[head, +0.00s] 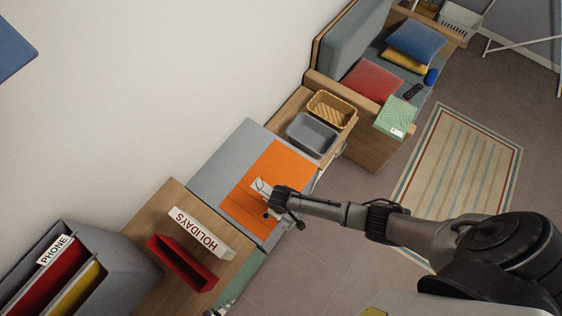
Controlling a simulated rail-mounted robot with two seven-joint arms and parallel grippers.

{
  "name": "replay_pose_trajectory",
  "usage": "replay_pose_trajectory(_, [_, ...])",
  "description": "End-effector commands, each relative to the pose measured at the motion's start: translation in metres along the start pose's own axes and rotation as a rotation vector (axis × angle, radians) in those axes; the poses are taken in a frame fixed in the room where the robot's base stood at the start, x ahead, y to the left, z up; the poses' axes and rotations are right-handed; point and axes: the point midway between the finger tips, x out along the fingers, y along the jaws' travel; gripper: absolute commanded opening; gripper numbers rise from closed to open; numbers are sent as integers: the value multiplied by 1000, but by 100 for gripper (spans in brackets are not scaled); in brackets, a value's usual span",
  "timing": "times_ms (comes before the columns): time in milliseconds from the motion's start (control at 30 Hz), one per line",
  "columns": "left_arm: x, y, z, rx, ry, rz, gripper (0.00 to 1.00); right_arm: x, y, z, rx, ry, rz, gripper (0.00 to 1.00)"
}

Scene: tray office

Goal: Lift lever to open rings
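An orange panel (281,165), which looks like the binder, lies flat on a grey surface (226,165) in the head view. Thin dark lines and a small pale metallic piece show near its middle, but I cannot make out the rings or the lever clearly. My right arm comes in from the right, and my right gripper (265,193) is over the middle of the orange panel, hiding part of it. Its fingers are too small to tell whether they are open or touch anything.
A HOLIDAYS box (201,234) and a red tray (181,264) are at lower left, beside a PHONE-labelled file holder (54,250). A grey bin (312,134) and yellow basket (331,108) stand beyond the panel. A cushioned bench (352,35) is farther back.

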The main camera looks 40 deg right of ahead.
Motion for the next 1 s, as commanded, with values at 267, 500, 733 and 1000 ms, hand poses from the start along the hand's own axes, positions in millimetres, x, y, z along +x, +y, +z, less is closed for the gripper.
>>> replay_pose_trajectory(267, [0, -3, 0, 8, -1, -7, 74, 0, 0, 0, 0, 0, 0, 43])
replay_pose_trajectory(500, [0, -2, 0, 8, -1, -6, 74, 0, 0, 0, 0, 0, 0, 20])
replay_pose_trajectory(733, [0, 0, 0, 2, 0, -1, 74, 0, 0, 0, 0, 0, 0, 0])
replay_pose_trajectory(1000, [-2, 1, -1, -5, 1, 4, 74, -2, 1, 1, 3, -6, 1, 0])
